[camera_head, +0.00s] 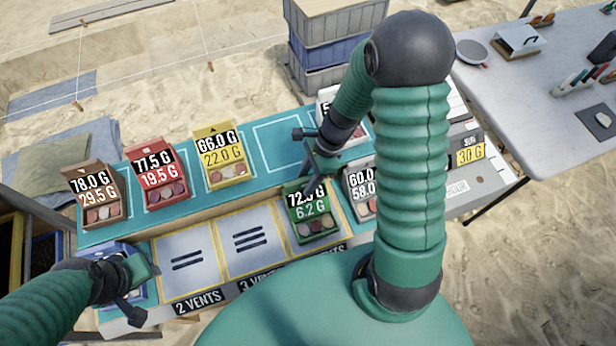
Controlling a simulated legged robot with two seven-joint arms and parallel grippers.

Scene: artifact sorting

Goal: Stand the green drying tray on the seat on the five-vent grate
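The green drying tray (311,226) is upright, with round pieces in it and a label partly covered by my gripper. It is over the rightmost pale grate (334,240), right of the three-vent grate (250,240); I cannot tell if it rests there or hangs just above. That grate's vent marks and most of its label are hidden. My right gripper (316,180) is at the tray's back edge, its fingers overlapping the label; whether they grip is unclear. My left gripper (143,291) is at the lower left, beside a blue tray, its fingers apart with nothing seen between them.
Brown (98,207), red (164,189) and yellow (225,171) trays stand on the teal surface (260,180), with an empty outlined square (288,142) to their right. The two-vent grate (190,262) is bare. A white tray (362,197) stands close right of the green one. My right arm hides much.

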